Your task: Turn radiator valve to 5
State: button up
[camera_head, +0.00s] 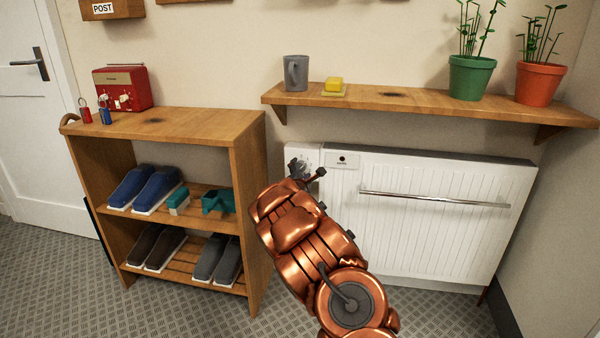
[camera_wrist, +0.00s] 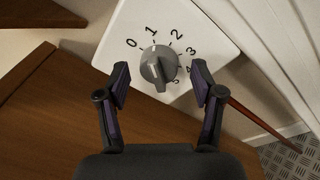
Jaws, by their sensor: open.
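The radiator valve is a grey round knob (camera_wrist: 158,66) with a raised grip bar. My gripper (camera_wrist: 160,82) is open, one finger on each side of the knob, with visible gaps. In the head view my gripper (camera_head: 308,176) is at the left end of the white radiator (camera_head: 430,215), partly hiding the valve.
A wooden wall shelf (camera_head: 430,99) overhangs the radiator, bearing a grey mug (camera_head: 295,73), a yellow block (camera_head: 333,84) and two potted plants. A towel bar (camera_head: 435,199) crosses the radiator front.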

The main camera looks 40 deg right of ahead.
jog(key=shift+w+d, duration=0.1)
jog(key=shift+c, duration=0.2)
jog(key=c, duration=1)
jog(key=shift+c, duration=0.6)
